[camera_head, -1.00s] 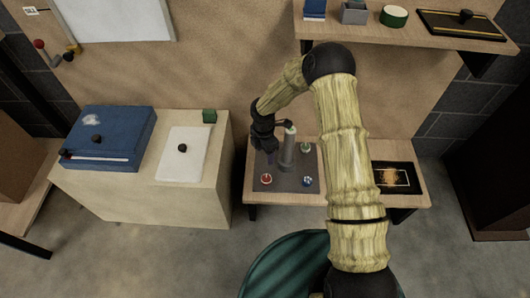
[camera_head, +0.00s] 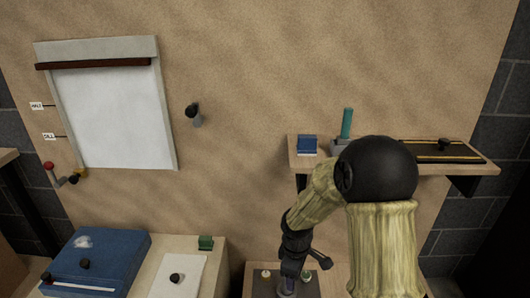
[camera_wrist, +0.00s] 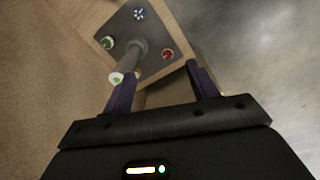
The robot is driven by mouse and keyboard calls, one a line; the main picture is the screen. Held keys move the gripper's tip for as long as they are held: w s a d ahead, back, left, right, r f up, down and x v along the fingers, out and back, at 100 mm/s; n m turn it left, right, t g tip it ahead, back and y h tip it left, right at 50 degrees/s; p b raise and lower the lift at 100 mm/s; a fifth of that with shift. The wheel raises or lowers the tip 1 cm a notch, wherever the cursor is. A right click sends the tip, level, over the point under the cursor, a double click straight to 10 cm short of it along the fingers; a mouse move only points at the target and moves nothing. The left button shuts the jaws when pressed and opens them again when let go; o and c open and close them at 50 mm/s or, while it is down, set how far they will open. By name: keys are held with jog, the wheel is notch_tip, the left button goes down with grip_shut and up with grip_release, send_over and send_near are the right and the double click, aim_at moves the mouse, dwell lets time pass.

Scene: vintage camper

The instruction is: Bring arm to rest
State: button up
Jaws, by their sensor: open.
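My gripper (camera_wrist: 163,86) is open in the wrist view, with its two dark purple fingers apart and nothing seen between their tips. Ahead of it is a grey plate (camera_wrist: 152,66) on a low wooden table, with an upright grey post (camera_wrist: 130,57) that has a pale tip. A red knob (camera_wrist: 168,54), a green knob (camera_wrist: 107,43) and a blue-and-white knob (camera_wrist: 139,14) surround the post. In the head view my arm is bent, with the gripper (camera_head: 289,280) low over the plate. The picture's lower edge cuts off much of that area.
A wooden shelf (camera_head: 470,166) with a blue box (camera_head: 307,145), a teal cylinder (camera_head: 346,122) and a black tray (camera_head: 425,152) is on the wall near my elbow. A cabinet at left holds a blue case (camera_head: 108,262) and a white panel (camera_head: 187,277). A peg (camera_head: 194,115) sticks out of the wall.

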jog(key=s+d+r+m+t, duration=0.1)
jog(key=s+d+r+m, duration=0.2)
jog(key=s+r+m, duration=0.3)
jog(key=s+d+r+m+t, duration=0.1)
jog(key=s+d+r+m, duration=0.3)
jog(key=s+m, duration=0.3)
jog(key=w+p+v, duration=0.3)
jog(key=p+v, duration=1)
jog(key=p, duration=0.1)
jog(key=w+d+r+p+v, duration=0.1)
jog(key=w+p+v, duration=0.2)
jog(key=p+v, duration=1.1)
jog(key=shift+r, duration=0.25)
jog(key=shift+a, duration=0.15)
jog(key=shift+c, duration=0.5)
